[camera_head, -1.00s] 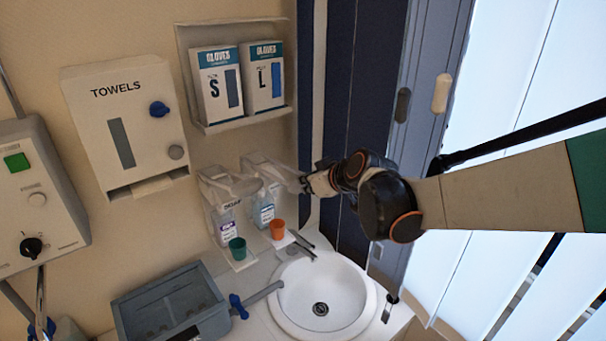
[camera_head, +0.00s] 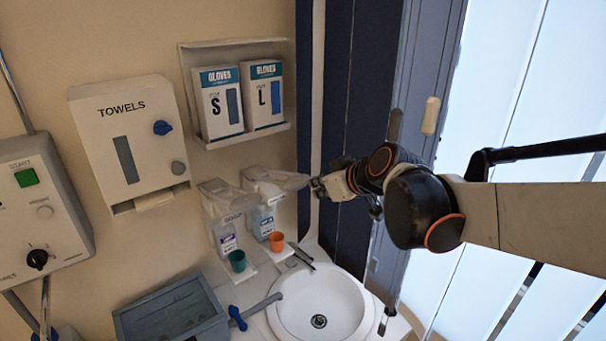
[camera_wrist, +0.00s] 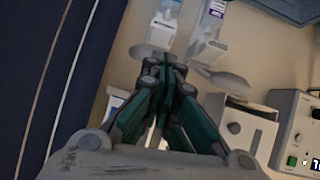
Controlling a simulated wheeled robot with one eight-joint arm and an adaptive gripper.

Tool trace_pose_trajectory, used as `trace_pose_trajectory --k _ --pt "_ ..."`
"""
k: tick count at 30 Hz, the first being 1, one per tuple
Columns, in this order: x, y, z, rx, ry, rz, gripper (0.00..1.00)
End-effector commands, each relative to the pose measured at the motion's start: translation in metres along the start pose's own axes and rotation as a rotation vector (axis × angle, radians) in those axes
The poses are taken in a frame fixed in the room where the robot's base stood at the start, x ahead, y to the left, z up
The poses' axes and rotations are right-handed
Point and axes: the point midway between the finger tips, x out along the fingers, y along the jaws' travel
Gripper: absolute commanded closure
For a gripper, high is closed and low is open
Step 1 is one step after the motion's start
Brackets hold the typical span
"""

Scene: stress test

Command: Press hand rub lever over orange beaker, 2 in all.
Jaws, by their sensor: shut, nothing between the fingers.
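The hand rub bottle (camera_head: 263,221) stands in a wall dispenser with a pale lever (camera_head: 285,180) reaching out to the right. The orange beaker (camera_head: 277,241) stands upright below it. My gripper (camera_head: 318,188) is shut and empty, right beside the lever's outer end. I cannot tell whether they touch. In the wrist view my gripper (camera_wrist: 164,64) points toward the dispensers, its fingertips near the hand rub lever (camera_wrist: 146,51). The beaker's inside is hidden.
The soap dispenser (camera_head: 226,232) with a green beaker (camera_head: 237,261) stands close on the left. A sink (camera_head: 343,290) and tap (camera_head: 301,256) lie below. A towel dispenser (camera_head: 128,143), glove boxes (camera_head: 219,100) and a grey basin (camera_head: 172,315) surround the spot. A dark panel stands behind my gripper.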

Motion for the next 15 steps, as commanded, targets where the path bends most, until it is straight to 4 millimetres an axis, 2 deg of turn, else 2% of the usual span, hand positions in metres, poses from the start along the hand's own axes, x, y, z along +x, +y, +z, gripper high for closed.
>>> trace_pose_trajectory --k 6,15 --pt "-0.024 0.0 0.002 0.0 -0.001 0.0 1.0" --pt "-0.032 0.0 0.002 0.0 0.0 0.0 1.0"
